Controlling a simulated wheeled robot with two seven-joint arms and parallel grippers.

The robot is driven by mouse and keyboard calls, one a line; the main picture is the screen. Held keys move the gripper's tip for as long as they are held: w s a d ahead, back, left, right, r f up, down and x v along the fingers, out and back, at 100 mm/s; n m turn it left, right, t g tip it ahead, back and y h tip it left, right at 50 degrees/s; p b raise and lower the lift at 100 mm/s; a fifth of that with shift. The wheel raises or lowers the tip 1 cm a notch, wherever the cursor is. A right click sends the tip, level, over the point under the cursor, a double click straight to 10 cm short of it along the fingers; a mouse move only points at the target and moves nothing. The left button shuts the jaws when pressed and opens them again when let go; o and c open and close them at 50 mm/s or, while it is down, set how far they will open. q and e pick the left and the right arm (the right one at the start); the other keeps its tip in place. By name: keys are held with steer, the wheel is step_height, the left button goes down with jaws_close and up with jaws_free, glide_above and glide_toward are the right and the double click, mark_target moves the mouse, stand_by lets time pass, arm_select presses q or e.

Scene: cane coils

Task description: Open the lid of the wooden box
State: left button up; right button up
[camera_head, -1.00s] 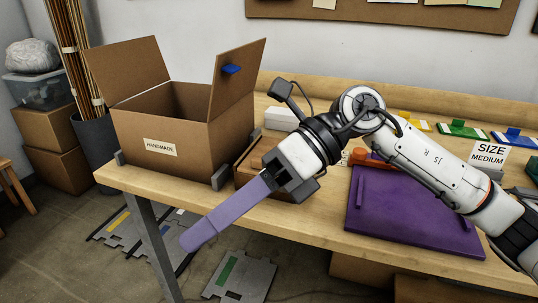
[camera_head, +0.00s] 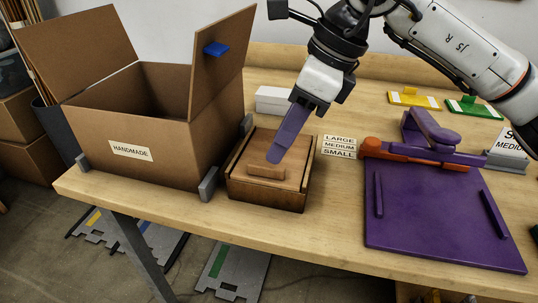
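The small wooden box (camera_head: 268,199) stands on the table, right of the big cardboard box. Its lid (camera_head: 291,172) is on, lying flat between the side rims. A raised wooden handle block (camera_head: 266,171) sits near the lid's front edge. My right gripper (camera_head: 274,157) comes down from above with a long purple finger piece. Its tip is right at the back of the handle block; I cannot tell whether it touches. Only one purple piece shows, so opening between fingers cannot be judged. My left gripper is not in view.
The open cardboard box (camera_head: 140,120) marked HANDMADE stands close on the left, held by grey brackets (camera_head: 209,184). A purple board (camera_head: 435,222) with an orange bar (camera_head: 420,152) lies at right. A size label (camera_head: 339,147) and a white box (camera_head: 272,100) are nearby.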

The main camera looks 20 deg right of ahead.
mark_target(267, 165)
steer(key=shift+x, duration=2.75)
steer(key=shift+w, duration=0.1)
jaws_close()
